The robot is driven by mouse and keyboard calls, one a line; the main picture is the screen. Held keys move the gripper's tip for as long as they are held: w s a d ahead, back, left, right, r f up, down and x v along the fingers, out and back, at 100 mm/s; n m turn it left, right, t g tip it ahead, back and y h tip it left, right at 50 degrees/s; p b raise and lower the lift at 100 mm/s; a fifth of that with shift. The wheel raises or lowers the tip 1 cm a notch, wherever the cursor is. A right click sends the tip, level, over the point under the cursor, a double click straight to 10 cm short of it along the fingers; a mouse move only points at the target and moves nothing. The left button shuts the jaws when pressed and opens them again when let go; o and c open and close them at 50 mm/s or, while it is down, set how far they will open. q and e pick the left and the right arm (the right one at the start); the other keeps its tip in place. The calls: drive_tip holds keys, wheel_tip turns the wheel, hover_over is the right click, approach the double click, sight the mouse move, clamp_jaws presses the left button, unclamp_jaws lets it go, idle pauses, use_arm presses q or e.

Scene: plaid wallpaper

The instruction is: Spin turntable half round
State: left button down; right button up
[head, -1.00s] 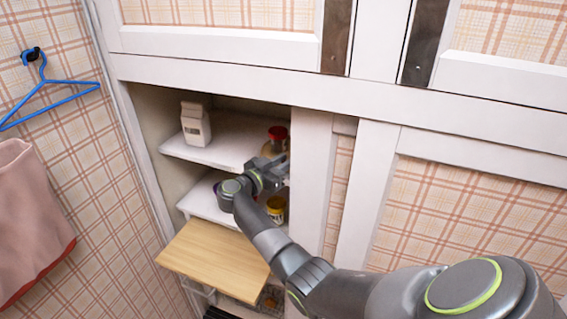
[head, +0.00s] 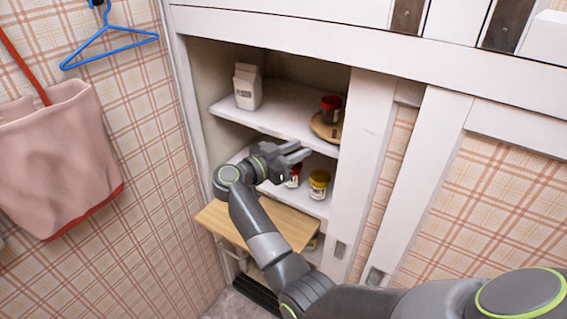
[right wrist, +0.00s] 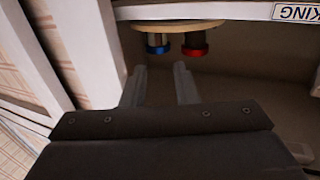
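The turntable is a round wooden disc (head: 322,128) at the right end of the upper cupboard shelf, partly hidden by the cupboard's upright. A red-topped container (head: 331,106) stands on it. The right wrist view is upside down and shows the disc's edge (right wrist: 178,27), with a blue-topped container (right wrist: 158,48) and a red-topped one (right wrist: 195,50). My right gripper (head: 307,150) is in front of the cupboard, lower in the picture than the turntable. Its two fingers (right wrist: 160,80) are apart, with nothing between them. My left gripper is not in view.
A white carton (head: 247,87) stands left on the upper shelf. A yellow-lidded jar (head: 319,183) and a red-marked jar (head: 293,176) stand on the shelf below, close to my gripper. A wooden board (head: 285,226) juts out lower down. The white upright (head: 362,150) borders the opening.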

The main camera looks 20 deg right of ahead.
drive_tip(key=shift+b+v, duration=0.45)
drive_tip(key=shift+v, duration=1.6)
